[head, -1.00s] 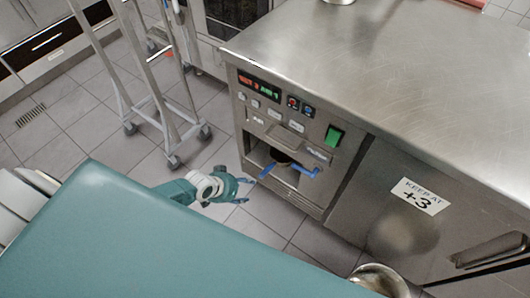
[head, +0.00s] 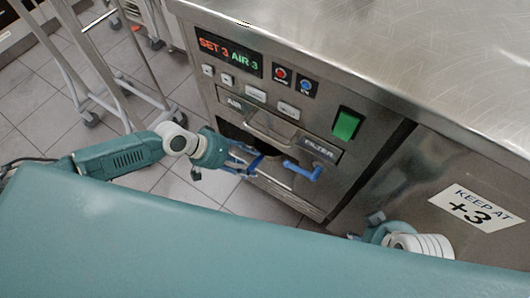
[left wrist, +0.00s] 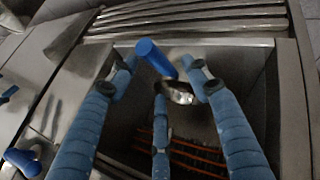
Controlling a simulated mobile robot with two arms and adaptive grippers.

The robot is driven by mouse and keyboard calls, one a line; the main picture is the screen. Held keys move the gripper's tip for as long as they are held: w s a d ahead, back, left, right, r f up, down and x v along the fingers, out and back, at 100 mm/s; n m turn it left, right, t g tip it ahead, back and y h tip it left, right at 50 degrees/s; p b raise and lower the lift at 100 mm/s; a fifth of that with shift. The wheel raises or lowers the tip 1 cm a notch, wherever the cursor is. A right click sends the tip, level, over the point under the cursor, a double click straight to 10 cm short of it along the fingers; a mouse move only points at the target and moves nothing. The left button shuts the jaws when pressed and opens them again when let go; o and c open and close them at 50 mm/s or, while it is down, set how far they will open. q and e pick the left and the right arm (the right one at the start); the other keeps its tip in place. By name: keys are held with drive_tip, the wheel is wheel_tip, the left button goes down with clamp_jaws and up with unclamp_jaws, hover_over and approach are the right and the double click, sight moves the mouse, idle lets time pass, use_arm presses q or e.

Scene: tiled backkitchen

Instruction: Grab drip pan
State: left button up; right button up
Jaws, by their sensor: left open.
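In the head view my left gripper (head: 240,160) is at the open bay low in the steel unit's front, fingers spread. In the left wrist view its blue fingers (left wrist: 160,88) surround a blue handle (left wrist: 153,57) with a shiny metal end (left wrist: 180,93), without clearly touching it. This handle appears to belong to the drip pan, but the pan's body is not clearly distinguishable in the dark bay. A second blue handle (head: 302,168) sticks out to the right, under the FILTER label. My right gripper (head: 375,230) shows only partly behind the teal surface; its fingers are hidden.
The steel unit has a control panel (head: 228,53), a green switch (head: 347,124) and a "KEEP AT +3" sign (head: 474,208). Orange-red rods (left wrist: 185,150) lie inside the bay. A wheeled rack (head: 95,75) stands at left. Tiled floor (head: 35,125) is open between it and the unit.

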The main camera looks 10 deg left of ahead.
sight(254, 163)
use_arm(q)
drive_tip(key=b+x, duration=0.1)
drive_tip(key=x, duration=0.4)
drive_tip(key=shift+w+d+f+b, duration=0.1)
drive_tip(key=shift+w+d+b, duration=0.05)
drive_tip(key=shift+w+b, duration=0.3)
drive_tip(key=shift+s, duration=0.15)
clamp_jaws()
